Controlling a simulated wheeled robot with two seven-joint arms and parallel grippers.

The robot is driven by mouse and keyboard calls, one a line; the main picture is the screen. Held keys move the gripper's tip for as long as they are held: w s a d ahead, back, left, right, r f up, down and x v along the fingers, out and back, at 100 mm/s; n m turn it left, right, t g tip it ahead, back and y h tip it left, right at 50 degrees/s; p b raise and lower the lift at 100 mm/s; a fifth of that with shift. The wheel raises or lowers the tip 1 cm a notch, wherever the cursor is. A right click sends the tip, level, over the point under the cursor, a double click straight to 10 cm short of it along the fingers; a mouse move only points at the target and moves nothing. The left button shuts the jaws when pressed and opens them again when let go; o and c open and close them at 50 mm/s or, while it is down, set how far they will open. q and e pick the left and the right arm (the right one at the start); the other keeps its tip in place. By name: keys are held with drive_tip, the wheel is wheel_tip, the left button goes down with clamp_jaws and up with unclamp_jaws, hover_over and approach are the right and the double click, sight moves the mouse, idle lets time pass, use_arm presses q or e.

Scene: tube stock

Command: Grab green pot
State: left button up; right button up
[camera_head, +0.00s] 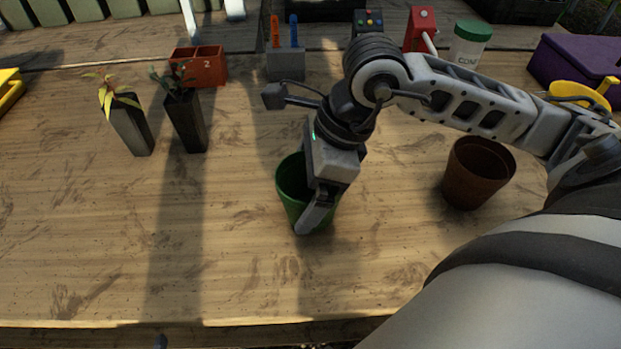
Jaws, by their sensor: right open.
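The green pot (287,187) stands upright on the wooden table, near the middle of the view. My right gripper (313,212) reaches down over it from above. One finger shows in front of the pot's near right side, and the other is hidden, seemingly inside or behind the pot. The gripper is open around the pot's right wall; whether it touches the wall I cannot tell. The gripper and wrist cover the pot's right part. My left gripper is not in view.
A brown pot (477,175) stands to the right, below my forearm. Two dark tube pots with seedlings (130,125) (186,120) stand at the left. A red-brown box (199,68), a grey tool holder (286,65) and a white jar (468,47) line the back. The front left table is clear.

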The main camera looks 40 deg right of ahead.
drive_tip(key=c, duration=0.8)
